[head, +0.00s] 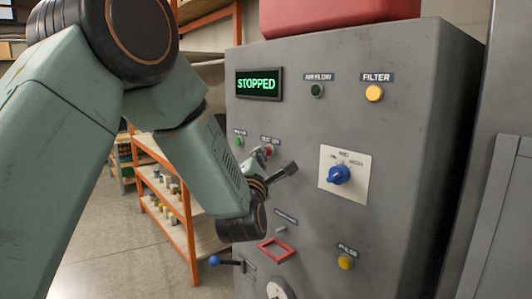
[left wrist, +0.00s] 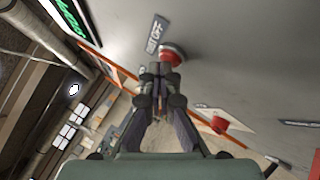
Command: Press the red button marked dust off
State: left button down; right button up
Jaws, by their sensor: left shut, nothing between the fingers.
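The red button (head: 268,150) is on the front of the grey cabinet (head: 300,140), under a small label (head: 270,140) that reads like "dust off". It shows larger in the left wrist view (left wrist: 173,54), beside its label (left wrist: 156,35). My left gripper (head: 262,157) is shut and empty, in front of the panel at the button. In the left wrist view its fingertips (left wrist: 159,70) overlap the button's lower left edge; I cannot tell whether they touch it. The display (head: 259,84) reads STOPPED in green. My right gripper is in neither view.
A green button (head: 239,142) is left of the red one. A blue selector knob (head: 339,174) is to the right. A red frame (head: 277,250) and a blue-balled lever (head: 214,260) are lower down. An orange shelf rack (head: 165,190) stands behind my arm.

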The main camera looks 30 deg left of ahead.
pick_arm(q)
jog(key=shift+s+a, duration=0.25)
jog(key=shift+s, duration=0.45)
jog(key=shift+s, duration=0.1)
jog(key=shift+s+a, duration=0.3)
jog(key=shift+s, duration=0.4)
jog(key=shift+s+a, duration=0.35)
jog(key=shift+s, duration=0.4)
jog(key=shift+s+a, duration=0.3)
jog(key=shift+s, duration=0.4)
